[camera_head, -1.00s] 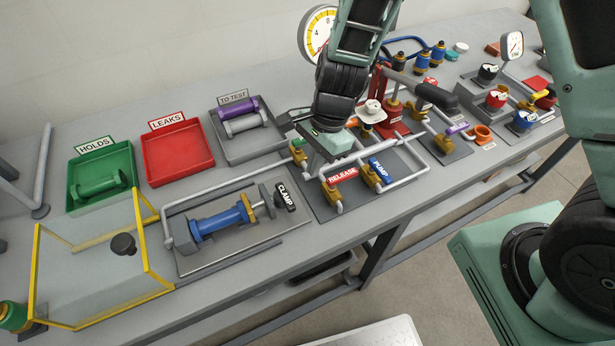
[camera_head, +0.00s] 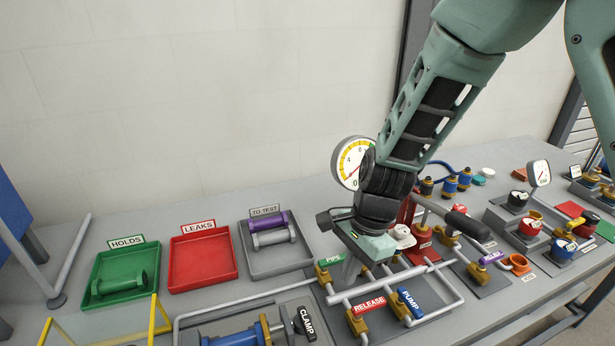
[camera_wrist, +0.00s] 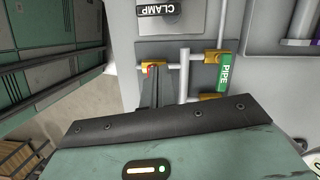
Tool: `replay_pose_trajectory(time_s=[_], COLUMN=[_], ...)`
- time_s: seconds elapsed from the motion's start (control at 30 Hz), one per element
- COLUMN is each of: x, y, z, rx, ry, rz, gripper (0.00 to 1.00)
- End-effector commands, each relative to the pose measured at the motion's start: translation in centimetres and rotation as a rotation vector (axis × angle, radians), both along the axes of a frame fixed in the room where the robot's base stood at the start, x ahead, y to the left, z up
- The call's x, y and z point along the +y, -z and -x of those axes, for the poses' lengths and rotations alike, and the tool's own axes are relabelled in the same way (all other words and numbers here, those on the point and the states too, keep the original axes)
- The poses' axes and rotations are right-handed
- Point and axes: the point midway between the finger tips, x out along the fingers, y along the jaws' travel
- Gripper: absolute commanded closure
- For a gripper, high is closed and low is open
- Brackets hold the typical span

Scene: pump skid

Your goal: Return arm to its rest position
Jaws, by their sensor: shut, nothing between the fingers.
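My gripper (camera_head: 347,277) hangs from my green arm, fingers pointing down, above the pipework between the grey tray and the pump panel. Its fingers are shut and empty. The wrist view shows the closed fingers (camera_wrist: 157,92) over the panel, close to a brass valve and grey pipes. The green PIPE lever (camera_wrist: 224,72) is to their right in that view; its label (camera_head: 332,262) shows beside my gripper in the head view. The red RELEASE lever (camera_head: 369,304) and blue PUMP lever (camera_head: 410,302) are in front of it. Whether the fingers touch anything I cannot tell.
A green HOLDS tray (camera_head: 146,262) with a green spool, a red LEAKS tray (camera_head: 203,262) that is empty, and a grey TO TEST tray (camera_head: 297,262) with purple and grey spools line the left. A gauge (camera_head: 349,163) stands behind my wrist. Open space lies above the bench.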

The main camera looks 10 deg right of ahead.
Motion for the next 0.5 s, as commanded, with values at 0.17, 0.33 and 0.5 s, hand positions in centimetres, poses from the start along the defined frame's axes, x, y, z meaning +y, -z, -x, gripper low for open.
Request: replay_pose_trajectory(time_s=[0.17, 0.33, 0.5], x=[1.4, 2.5, 1.6], y=[-2.6, -6.8, -9.3], z=[2.7, 8.8, 14.3], rx=[-0.052, -0.174, -0.278], ry=[-0.26, -0.839, -1.401], rz=[-0.039, -0.073, -0.039], gripper=[1.0, 1.0, 1.0])
